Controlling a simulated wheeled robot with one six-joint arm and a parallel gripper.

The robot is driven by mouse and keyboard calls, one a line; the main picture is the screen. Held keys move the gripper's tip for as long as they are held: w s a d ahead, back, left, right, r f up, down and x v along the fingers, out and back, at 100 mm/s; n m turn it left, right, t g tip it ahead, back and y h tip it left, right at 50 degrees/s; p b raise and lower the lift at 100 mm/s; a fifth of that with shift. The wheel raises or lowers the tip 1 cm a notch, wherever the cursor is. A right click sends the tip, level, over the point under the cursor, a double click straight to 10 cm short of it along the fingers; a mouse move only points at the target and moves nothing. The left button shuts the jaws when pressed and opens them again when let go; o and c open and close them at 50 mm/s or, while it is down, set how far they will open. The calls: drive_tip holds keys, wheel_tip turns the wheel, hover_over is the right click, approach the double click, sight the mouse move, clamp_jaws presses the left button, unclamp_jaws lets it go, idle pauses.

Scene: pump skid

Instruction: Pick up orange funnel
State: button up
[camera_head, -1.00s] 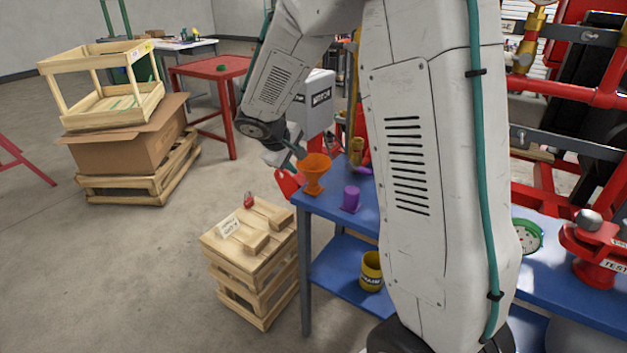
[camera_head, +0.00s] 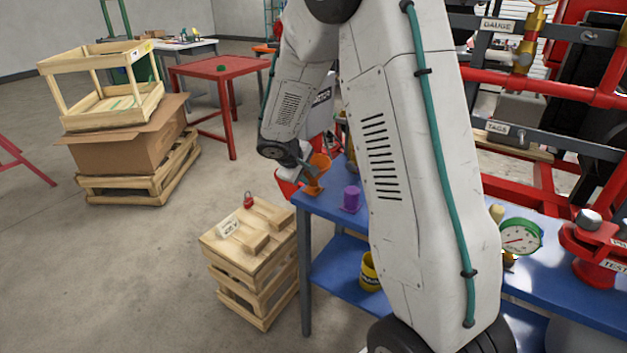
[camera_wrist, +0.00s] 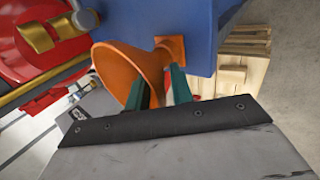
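The orange funnel (camera_head: 319,166) stands on the near left corner of the blue table in the head view, wide mouth up and looking slightly tilted. In the wrist view the funnel (camera_wrist: 130,72) fills the upper middle, its cone to the left and its foot at the upper right. My gripper (camera_wrist: 160,80) is at the funnel, its two teal fingers spread apart with orange showing between them. I see no clear grip on the funnel; contact is hard to judge. In the head view my gripper (camera_head: 305,168) partly covers the funnel's left side.
A purple cup (camera_head: 351,198) stands just right of the funnel on the blue table (camera_head: 333,208). A yellow mug (camera_head: 369,272) is on the lower shelf. A wooden crate (camera_head: 250,262) with a red padlock (camera_head: 248,200) stands left. Open floor lies further left.

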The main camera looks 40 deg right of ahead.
clamp_jaws()
drive_tip(key=shift+r, duration=0.4)
drive_tip(key=r, duration=0.3)
drive_tip(key=shift+s+a, duration=0.1)
drive_tip(key=shift+s, duration=0.1)
drive_tip(key=s+a+r, duration=0.1)
drive_tip(key=s+a, duration=0.7)
drive_tip(key=s, duration=0.5)
drive_tip(key=shift+s, duration=0.25)
